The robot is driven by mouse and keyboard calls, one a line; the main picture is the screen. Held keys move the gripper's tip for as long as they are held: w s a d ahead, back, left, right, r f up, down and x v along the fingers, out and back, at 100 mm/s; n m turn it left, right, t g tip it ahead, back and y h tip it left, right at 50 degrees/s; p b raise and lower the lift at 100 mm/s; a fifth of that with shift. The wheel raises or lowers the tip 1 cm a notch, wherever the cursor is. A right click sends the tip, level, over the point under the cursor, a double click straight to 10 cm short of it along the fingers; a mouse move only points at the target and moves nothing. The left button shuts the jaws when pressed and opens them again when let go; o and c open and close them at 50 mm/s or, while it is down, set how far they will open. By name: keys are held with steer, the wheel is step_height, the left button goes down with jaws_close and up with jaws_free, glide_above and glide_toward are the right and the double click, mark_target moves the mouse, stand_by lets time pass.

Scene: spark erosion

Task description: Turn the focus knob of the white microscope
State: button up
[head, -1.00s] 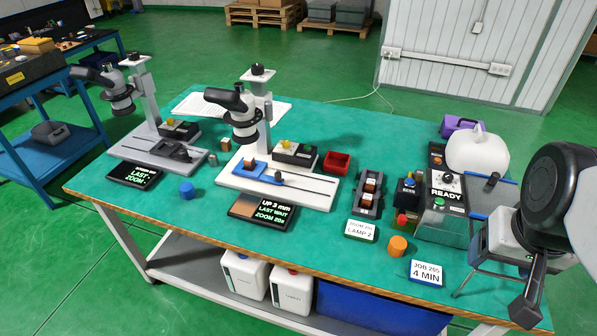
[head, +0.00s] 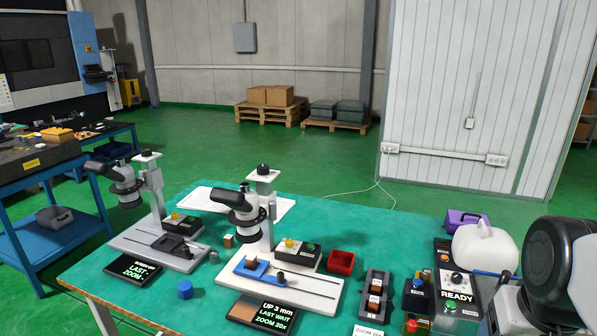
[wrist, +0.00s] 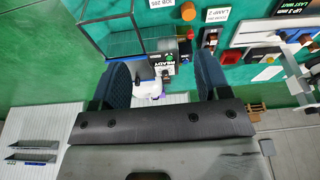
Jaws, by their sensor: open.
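The white microscope (head: 264,208) stands upright in the middle of the green bench, with a white base and column and a dark head. A black knob (head: 263,169) tops its column; I cannot tell whether this is the focus knob. A blue stage piece (head: 251,266) and a small dark knob (head: 281,274) sit on its base. My gripper (wrist: 162,64) is open and empty in the wrist view, well away from the microscope. In the head view only my arm shows at the right edge; the fingers are out of frame.
A grey microscope (head: 152,190) stands to the left. A red bin (head: 341,263), a dark rack (head: 374,295), the READY control box (head: 457,297) and a white jug (head: 485,247) stand to the right. A blue cylinder (head: 185,289) is near the front left.

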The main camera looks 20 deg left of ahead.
steer(key=w+a+r+n+y, duration=0.15)
steer(key=w+a+r, duration=0.25)
steer(key=w+a, duration=0.45)
steer(key=w+a+r+n, duration=0.3)
steer(key=w+a, duration=0.3)
steer(key=w, duration=0.6)
steer(key=w+a+r+n+y, duration=0.1)
steer(key=w+a+r+n, duration=0.25)
steer(key=w+a, duration=0.55)
steer(key=n+g+y, duration=0.1)
steer(key=n+y, duration=0.1)
steer(key=n, duration=0.4)
glide_toward(263, 166)
steer(key=f, duration=0.1)
steer(key=shift+w+a+f, duration=0.15)
steer(key=shift+a, duration=0.2)
steer(key=shift+f, duration=0.1)
steer(key=shift+x, duration=3.85)
steer(key=shift+d, duration=0.1)
steer(key=shift+h, duration=0.25)
steer(key=c, duration=0.9)
